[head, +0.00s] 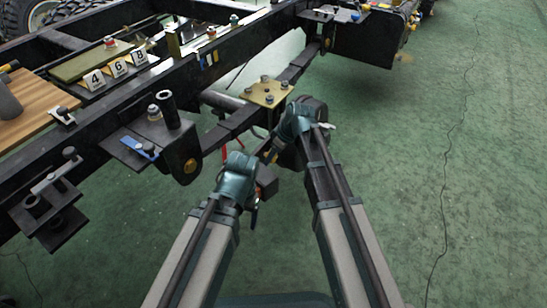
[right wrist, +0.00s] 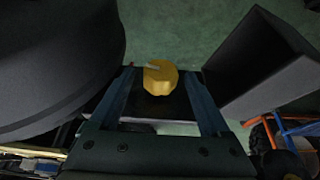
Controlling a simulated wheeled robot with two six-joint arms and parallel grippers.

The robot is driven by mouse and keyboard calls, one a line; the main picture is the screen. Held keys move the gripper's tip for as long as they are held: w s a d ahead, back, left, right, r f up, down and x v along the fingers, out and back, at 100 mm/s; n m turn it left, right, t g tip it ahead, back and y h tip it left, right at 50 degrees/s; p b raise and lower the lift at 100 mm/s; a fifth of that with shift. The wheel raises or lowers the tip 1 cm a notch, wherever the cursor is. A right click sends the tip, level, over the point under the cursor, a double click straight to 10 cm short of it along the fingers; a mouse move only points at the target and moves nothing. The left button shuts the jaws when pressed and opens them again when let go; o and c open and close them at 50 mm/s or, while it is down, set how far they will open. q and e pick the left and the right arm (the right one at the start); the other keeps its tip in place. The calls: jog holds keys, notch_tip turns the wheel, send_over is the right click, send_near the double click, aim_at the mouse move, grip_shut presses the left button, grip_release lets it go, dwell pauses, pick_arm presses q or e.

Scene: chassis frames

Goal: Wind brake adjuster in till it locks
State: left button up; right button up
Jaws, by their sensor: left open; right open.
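A yellow faceted knob (right wrist: 158,79), which looks like the brake adjuster, shows in the right wrist view with a small pale pin or lever on its top. My right gripper (right wrist: 160,74) is open, with one blue finger on each side of the knob. A gap shows on both sides, wider on the right. In the head view the knob is not visible; my right wrist covers that part under the frame rail. My left gripper (head: 257,190) is open in the head view, below the brass plate, and its fingers are partly hidden by its wrist.
The black chassis frame (head: 205,62) runs diagonally across the head view. A brass plate with bolts (head: 266,92) sits close to my right wrist. Number cards (head: 117,68) and a wooden board (head: 30,103) lie at the left. Green floor (head: 470,170) is clear at the right.

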grip_shut()
dwell(0.3)
jog(key=shift+w+d+g+y, duration=0.2)
jog(key=shift+g+y, duration=0.1)
jog(key=shift+g, duration=0.3)
jog(key=shift+w+f+m+g+y+b, duration=0.2)
jog(key=shift+m+g+y+b, duration=0.2)
jog(key=shift+g+y+b, duration=0.3)
jog(key=shift+d+f+g+y+b, duration=0.15)
jog(key=shift+g+y+b, duration=0.45)
jog(key=shift+g+b, duration=0.4)
jog(key=shift+m+g+y+b, duration=0.3)
jog(key=shift+g+y+b, duration=0.05)
jog(key=shift+g+y, duration=0.05)
jog(key=shift+r, duration=0.2)
